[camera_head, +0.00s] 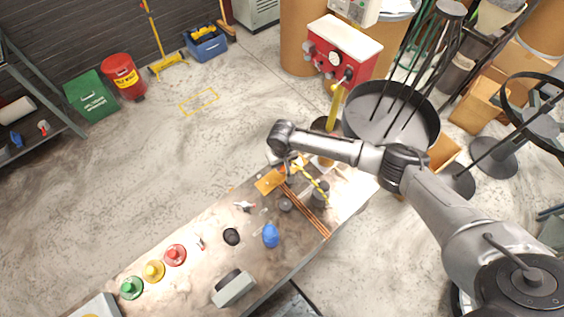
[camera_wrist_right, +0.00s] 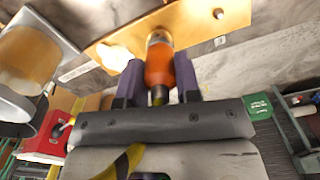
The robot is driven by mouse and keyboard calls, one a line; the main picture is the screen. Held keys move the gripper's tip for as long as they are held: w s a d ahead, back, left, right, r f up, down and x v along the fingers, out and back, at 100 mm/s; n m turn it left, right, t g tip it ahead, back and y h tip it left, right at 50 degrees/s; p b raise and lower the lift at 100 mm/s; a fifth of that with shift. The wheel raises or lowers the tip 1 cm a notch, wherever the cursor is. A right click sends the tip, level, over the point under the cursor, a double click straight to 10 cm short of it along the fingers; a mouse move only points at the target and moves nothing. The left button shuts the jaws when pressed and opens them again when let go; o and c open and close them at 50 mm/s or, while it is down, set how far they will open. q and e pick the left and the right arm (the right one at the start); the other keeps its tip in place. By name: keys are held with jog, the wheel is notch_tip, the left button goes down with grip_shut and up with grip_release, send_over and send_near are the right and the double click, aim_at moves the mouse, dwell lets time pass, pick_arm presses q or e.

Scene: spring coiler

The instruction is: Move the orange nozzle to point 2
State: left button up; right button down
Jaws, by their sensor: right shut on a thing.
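The orange nozzle (camera_wrist_right: 160,62) sits between the two purple fingers of my right gripper (camera_wrist_right: 159,80), which is shut on it. Its pale end points to a flat orange plate (camera_wrist_right: 205,22) with round holes; I cannot tell whether they touch. In the head view my right gripper (camera_head: 288,167) is over the far end of the workbench, beside the orange plate (camera_head: 268,182), and the nozzle is too small to make out clearly. No mark for point 2 is legible. My left gripper is not in view.
Copper rods (camera_head: 308,212), a blue object (camera_head: 271,236), a black ring (camera_head: 232,236) and a grey box (camera_head: 233,289) are on the bench. Green (camera_head: 131,288), yellow (camera_head: 153,271) and red (camera_head: 175,255) round pieces stand at its near left. A red control box (camera_head: 340,55) stands behind.

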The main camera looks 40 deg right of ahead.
jog(key=shift+f, duration=0.3)
jog(key=c, duration=0.7)
grip_release()
jog(key=shift+c, duration=0.2)
jog(key=shift+r, duration=0.2)
notch_tip(320, 180, up, 26)
jog(key=p, duration=1.9)
jog(key=shift+r+p, duration=0.15)
jog(key=shift+p, duration=0.25)
